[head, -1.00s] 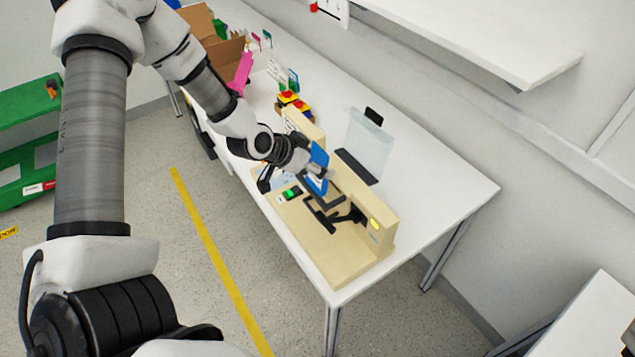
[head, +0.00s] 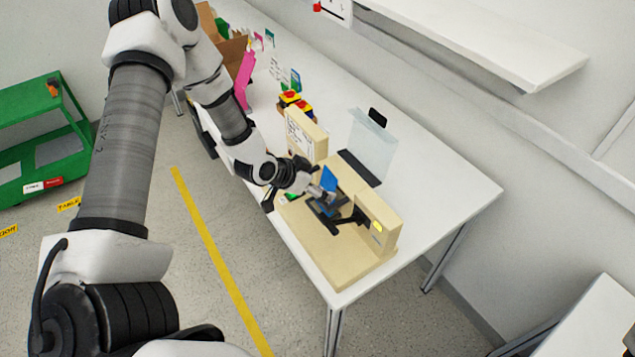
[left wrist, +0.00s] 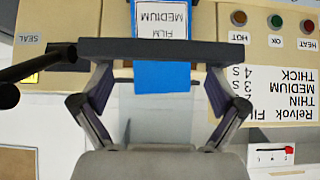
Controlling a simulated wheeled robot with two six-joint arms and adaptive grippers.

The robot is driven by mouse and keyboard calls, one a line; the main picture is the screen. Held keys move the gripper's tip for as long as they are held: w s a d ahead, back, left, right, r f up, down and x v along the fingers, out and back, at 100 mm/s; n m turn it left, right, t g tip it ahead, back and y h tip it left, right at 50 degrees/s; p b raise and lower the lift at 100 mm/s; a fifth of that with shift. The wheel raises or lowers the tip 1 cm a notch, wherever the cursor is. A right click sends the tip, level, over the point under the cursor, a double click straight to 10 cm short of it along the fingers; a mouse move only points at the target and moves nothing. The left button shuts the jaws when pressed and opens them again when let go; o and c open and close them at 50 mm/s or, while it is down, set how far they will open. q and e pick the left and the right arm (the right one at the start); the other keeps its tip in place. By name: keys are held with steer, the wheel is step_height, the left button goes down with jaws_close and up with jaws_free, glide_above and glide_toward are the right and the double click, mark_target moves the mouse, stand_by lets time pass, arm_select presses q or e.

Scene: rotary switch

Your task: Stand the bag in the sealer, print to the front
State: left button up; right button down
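The blue bag (head: 329,178) stands roughly upright at the sealer's dark jaw; its label, upside down in the left wrist view (left wrist: 162,20), reads FILM MEDIUM. The beige sealer (head: 345,258) sits at the table's near edge. A dark horizontal bar (left wrist: 162,50) crosses in front of the bag. My left gripper (head: 322,198) is close in front of the bag. In the left wrist view its fingers (left wrist: 160,95) are spread on both sides of the bag, with gaps. Whether the bag's lower end is seated is hard to see. My right gripper is out of view.
The sealer's upright panel (head: 305,135) carries a settings list and lamps. A black lever (left wrist: 30,68) shows at left in the wrist view. A clear screen (head: 370,145) stands behind the sealer. Red-topped yellow blocks (head: 295,100) and a cardboard box (head: 230,55) are farther along the table.

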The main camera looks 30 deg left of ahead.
arm_select(q)
steer(key=shift+w, duration=0.1)
steer(key=shift+a+r+p, duration=0.1)
steer(key=shift+r+p, duration=0.2)
arm_select(e)
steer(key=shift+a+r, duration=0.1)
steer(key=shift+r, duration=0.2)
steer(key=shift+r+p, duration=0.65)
steer(key=shift+p, duration=0.05)
arm_select(q)
steer(key=p+v, duration=0.5)
steer(key=v, duration=0.6)
steer(key=s+d+f+n+g+y, duration=0.1)
steer(key=s+d+f+g, duration=0.3)
steer(key=s, duration=0.6)
steer(key=s+d+f+n+g+y, duration=0.2)
steer(key=s+d+f+n+g, duration=0.1)
steer(key=s+d+f, duration=0.4)
steer(key=s+f+g, duration=0.1)
steer(key=s+f, duration=0.1)
steer(key=s, duration=0.2)
steer(key=shift+s+d+n, duration=0.2)
steer(key=shift+d+n, duration=0.05)
steer(key=shift+n, duration=0.15)
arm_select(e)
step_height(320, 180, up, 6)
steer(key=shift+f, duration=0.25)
arm_select(q)
steer(key=shift+y, duration=0.3)
